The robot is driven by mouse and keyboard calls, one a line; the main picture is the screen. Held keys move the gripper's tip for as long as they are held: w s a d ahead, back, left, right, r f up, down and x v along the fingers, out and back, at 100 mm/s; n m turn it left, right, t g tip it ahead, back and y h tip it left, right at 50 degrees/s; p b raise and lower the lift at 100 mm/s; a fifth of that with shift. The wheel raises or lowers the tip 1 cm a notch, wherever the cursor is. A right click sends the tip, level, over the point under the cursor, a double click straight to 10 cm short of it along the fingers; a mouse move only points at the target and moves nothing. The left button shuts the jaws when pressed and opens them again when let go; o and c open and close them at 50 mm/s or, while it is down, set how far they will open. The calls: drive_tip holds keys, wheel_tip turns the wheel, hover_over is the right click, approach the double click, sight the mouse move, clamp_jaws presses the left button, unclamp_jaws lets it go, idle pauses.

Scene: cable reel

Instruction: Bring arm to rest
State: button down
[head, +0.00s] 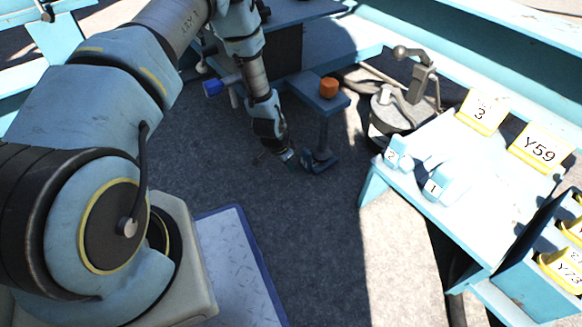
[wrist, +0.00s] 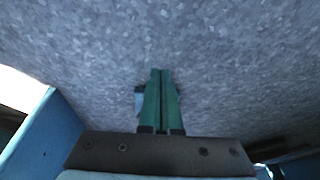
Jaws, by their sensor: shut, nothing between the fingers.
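My arm reaches from the left of the head view up and then down over the grey floor. My gripper (head: 288,160) hangs at its end, pointing down, to the left of a small blue stand. In the wrist view my gripper (wrist: 161,72) shows two green fingers pressed together, with nothing between them. Beyond the fingertips is only speckled grey floor (wrist: 230,60).
The blue stand (head: 325,105) with an orange knob (head: 328,87) is close to the gripper's right. A cable reel with a crank (head: 405,100) stands farther right, beside a light-blue bench (head: 480,215) with yellow tags (head: 481,111). Open floor lies in front.

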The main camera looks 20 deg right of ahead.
drive_tip(key=p+v, duration=0.3)
drive_tip(key=v, duration=0.4)
drive_tip(key=shift+r, duration=0.35)
drive_tip(key=shift+a, duration=0.15)
